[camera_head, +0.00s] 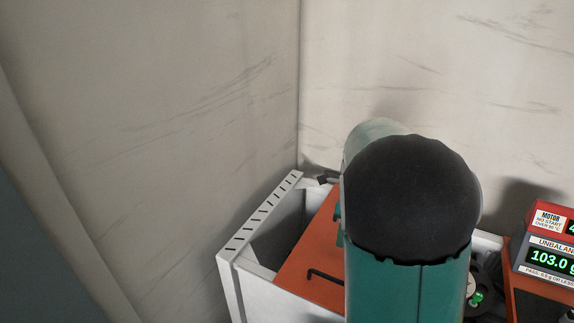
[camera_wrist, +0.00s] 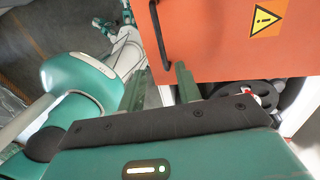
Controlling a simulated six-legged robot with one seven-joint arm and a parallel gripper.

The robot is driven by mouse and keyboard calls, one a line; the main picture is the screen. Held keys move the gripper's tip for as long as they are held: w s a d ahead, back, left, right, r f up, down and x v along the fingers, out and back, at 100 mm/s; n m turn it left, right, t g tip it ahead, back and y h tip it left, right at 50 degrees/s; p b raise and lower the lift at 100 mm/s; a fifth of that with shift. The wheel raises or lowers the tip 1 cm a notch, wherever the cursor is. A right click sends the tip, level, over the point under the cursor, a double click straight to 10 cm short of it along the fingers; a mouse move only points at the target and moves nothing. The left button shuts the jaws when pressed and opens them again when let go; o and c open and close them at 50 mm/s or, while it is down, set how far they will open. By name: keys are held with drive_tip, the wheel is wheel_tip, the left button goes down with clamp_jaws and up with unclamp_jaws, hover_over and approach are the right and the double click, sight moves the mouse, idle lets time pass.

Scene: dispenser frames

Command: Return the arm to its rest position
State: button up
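My arm (camera_head: 410,200) is raised in the middle right of the head view, teal with a black rounded joint cover. It hides most of my gripper there. In the wrist view my gripper (camera_wrist: 160,72) shows two teal fingers standing apart, with nothing held between them. Just beyond the fingertips is a black bar handle (camera_wrist: 162,35) on an orange panel (camera_wrist: 220,40) with a yellow warning sign. I cannot tell the exact gap between fingertips and handle.
A white slotted cabinet edge (camera_head: 260,215) stands left of the orange panel (camera_head: 310,250) in the head view. Pale walls meet in a corner close behind.

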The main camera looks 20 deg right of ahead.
drive_tip(key=s+a+r+n+t, duration=0.2)
drive_tip(key=s+a+n, duration=0.3)
drive_tip(key=n, duration=0.4)
drive_tip(key=s+a+r+n+t+h, duration=0.1)
drive_tip(key=s+a+r+n, duration=0.3)
drive_tip(key=n, duration=0.5)
drive_tip(key=s+a+r+n+t, duration=0.4)
drive_tip(key=s+a+r+n, duration=0.1)
drive_tip(key=n, duration=0.4)
drive_tip(key=shift+s+a+r+h, duration=0.25)
drive_tip(key=shift+s+a+h, duration=0.1)
drive_tip(key=shift+s, duration=0.4)
drive_tip(key=shift+d, duration=0.1)
